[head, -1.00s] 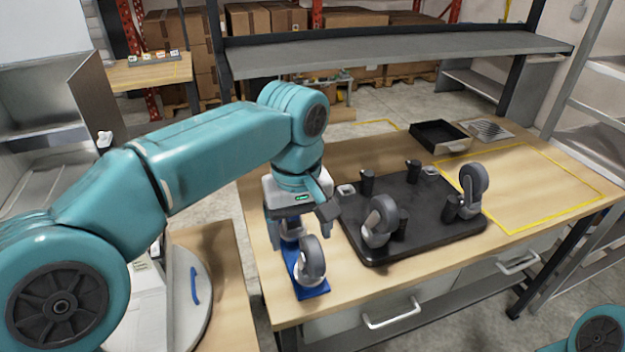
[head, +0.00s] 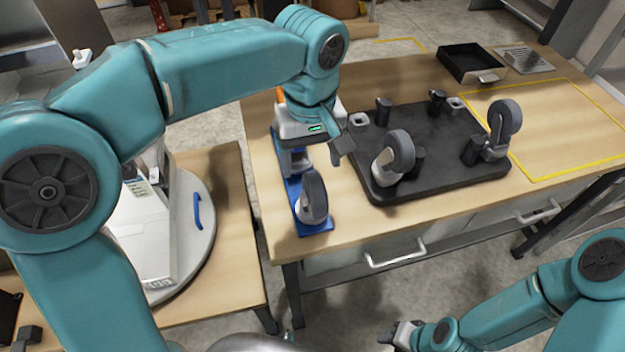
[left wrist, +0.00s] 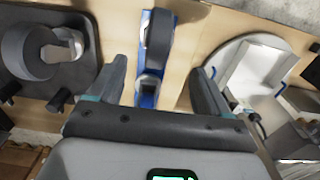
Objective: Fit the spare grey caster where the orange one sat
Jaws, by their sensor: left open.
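A spare grey caster (head: 313,198) stands at the near end of a narrow blue rack (head: 317,229) on the bench. My left gripper (head: 318,158) is open above the rack, behind this caster. In the left wrist view the caster's dark wheel (left wrist: 158,38) shows beyond the open fingers (left wrist: 157,82), and a silver part lies between them. An orange patch (head: 281,96) shows behind the gripper; the rest is hidden. A black platform (head: 445,180) carries two grey casters (head: 400,150) (head: 504,118) and two bare light pads (head: 359,120) (head: 456,103). My right gripper (head: 398,335) is low at the bottom.
Black posts stand on the platform beside the casters and pads. A black tray (head: 472,62) and a grille (head: 524,60) sit at the back right. The yellow-outlined area (head: 560,125) is clear. Drawer handles (head: 395,255) stick out at the bench front.

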